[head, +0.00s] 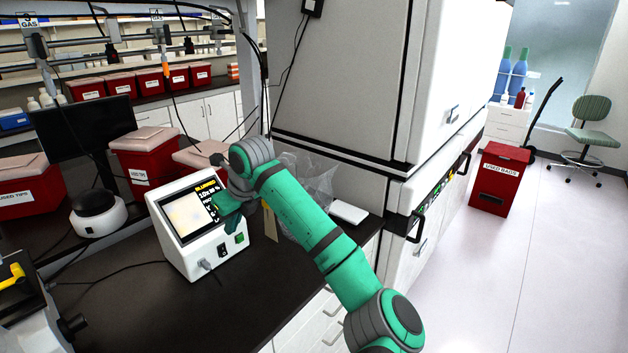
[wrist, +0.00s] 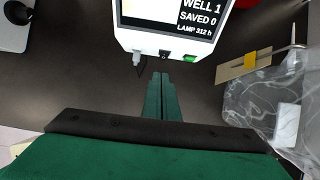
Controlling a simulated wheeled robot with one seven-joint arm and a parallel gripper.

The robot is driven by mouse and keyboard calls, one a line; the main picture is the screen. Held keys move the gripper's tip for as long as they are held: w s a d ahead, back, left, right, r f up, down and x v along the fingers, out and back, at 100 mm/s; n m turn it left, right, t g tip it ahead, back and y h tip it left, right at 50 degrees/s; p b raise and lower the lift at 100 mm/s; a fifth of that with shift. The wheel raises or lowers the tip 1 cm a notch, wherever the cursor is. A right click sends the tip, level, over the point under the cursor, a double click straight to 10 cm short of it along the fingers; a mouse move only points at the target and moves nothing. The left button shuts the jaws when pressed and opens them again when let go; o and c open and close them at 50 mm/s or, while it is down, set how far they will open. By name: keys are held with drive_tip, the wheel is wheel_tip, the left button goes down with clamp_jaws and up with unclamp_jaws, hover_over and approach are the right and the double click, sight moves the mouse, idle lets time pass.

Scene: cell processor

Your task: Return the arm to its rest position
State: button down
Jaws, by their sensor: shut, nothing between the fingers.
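My green arm reaches across the dark bench towards a white device with a screen, the cell processor (head: 180,235). My gripper (head: 222,212) is in front of the right part of its screen in the head view. In the wrist view my gripper (wrist: 163,78) is shut and empty, with its fingertips near the lower front edge of the device (wrist: 150,38). Whether the fingertips touch the device cannot be told. A green switch (wrist: 189,57) and a dark switch are on the device's front. The screen reads "WELL 1", "SAVED 0" and "LAMP 312 h".
A crumpled clear plastic bag (wrist: 262,100) lies right of my gripper, beside a tan piece with a yellow part (wrist: 250,60). A large white cabinet (head: 340,90) stands behind the arm. Red bins (head: 150,155) and a black monitor (head: 80,130) stand left.

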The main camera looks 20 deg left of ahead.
drive_tip(key=s+a+f+g+y, duration=0.2)
drive_tip(key=s+g+y, duration=0.1)
drive_tip(key=s, duration=0.3)
drive_tip(key=s+a+f+m+g+y, duration=0.1)
drive_tip(key=s+a+f+g+y, duration=0.15)
drive_tip(key=s, duration=0.45)
drive_tip(key=s+a+f+g+y, duration=0.1)
drive_tip(key=s+a+g+y, duration=0.1)
drive_tip(key=s+g+y, duration=0.3)
drive_tip(key=s+d+r+m+t+y, duration=0.2)
drive_tip(key=s+d+m+t+y, duration=0.25)
drive_tip(key=d+m+y, duration=0.25)
drive_tip(key=s+d+f+m+t+h, duration=0.1)
drive_tip(key=d+f+m+t+h, duration=0.2)
drive_tip(key=d+m+t, duration=0.6)
drive_tip(key=s+d+f+m+t+h, duration=0.1)
drive_tip(key=d+f+m+t+h, duration=0.25)
drive_tip(key=d+m+t, duration=0.45)
drive_tip(key=s+d+f+m+t+h, duration=0.15)
drive_tip(key=d+m+t+h, duration=0.35)
drive_tip(key=m+t, duration=0.6)
drive_tip(key=s+d+f+m+g+h, duration=0.4)
drive_tip(key=s+d+f+m, duration=0.3)
drive_tip(key=d, duration=0.3)
drive_tip(key=s+d+f+m+g+h, duration=0.4)
drive_tip(key=s+d+f+m+h, duration=0.3)
drive_tip(key=s+d, duration=0.3)
drive_tip(key=shift+s+d, duration=0.25)
drive_tip(key=shift+d, duration=0.2)
